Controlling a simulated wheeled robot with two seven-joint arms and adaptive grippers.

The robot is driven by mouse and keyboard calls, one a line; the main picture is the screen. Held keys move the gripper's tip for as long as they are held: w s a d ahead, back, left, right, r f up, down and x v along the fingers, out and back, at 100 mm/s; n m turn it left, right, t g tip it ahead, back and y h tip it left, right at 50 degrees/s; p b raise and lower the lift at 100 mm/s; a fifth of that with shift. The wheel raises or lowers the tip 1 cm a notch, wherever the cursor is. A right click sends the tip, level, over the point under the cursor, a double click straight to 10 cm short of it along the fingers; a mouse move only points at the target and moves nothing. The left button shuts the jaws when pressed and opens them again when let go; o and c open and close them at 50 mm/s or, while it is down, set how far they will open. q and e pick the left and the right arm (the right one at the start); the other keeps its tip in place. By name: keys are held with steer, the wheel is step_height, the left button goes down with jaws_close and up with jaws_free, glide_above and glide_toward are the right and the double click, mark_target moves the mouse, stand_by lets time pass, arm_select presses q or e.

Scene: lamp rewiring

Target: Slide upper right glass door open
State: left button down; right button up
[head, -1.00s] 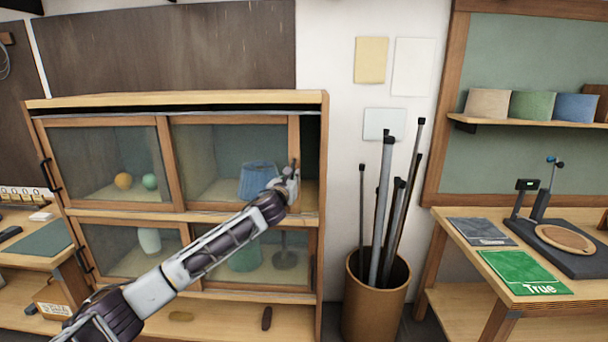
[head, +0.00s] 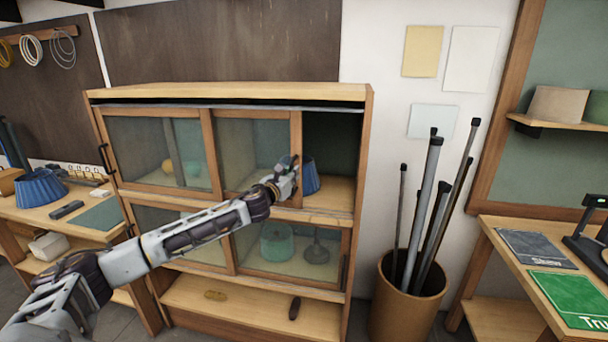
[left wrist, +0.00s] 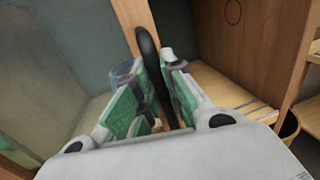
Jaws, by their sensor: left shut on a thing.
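The upper right glass door (head: 252,150) has a wooden frame and stands partly open, slid left over part of the upper left door (head: 140,150). A dark opening (head: 332,150) shows at the cabinet's upper right. My left gripper (head: 290,172) is at the door's right stile. In the left wrist view, my left gripper (left wrist: 160,92) is shut on the door's black handle (left wrist: 147,50), with a green pad on each side of it. A blue lampshade (head: 311,176) inside is partly hidden by the gripper and door. My right gripper is not in view.
The cabinet's lower doors (head: 290,243) look closed, with objects behind the glass. A bin of rods (head: 408,300) stands close to the cabinet's right side. A workbench (head: 500,285) is at the right, and another bench with a blue shade (head: 40,187) is at the left.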

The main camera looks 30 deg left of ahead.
mark_target(251, 170)
arm_select(q)
steer(key=shift+s+a+b, duration=0.7)
steer(key=shift+a, duration=1.7)
steer(key=shift+s+a+b, duration=0.65)
steer(key=shift+s+a, duration=0.05)
steer(key=shift+a, duration=1.75)
steer(key=shift+s+a+b, duration=0.7)
steer(key=shift+a, duration=1.7)
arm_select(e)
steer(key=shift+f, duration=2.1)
arm_select(q)
steer(key=c, duration=1.6)
jaws_free()
steer(key=shift+o, duration=0.6)
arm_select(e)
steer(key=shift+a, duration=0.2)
arm_select(q)
steer(key=shift+s, duration=0.2)
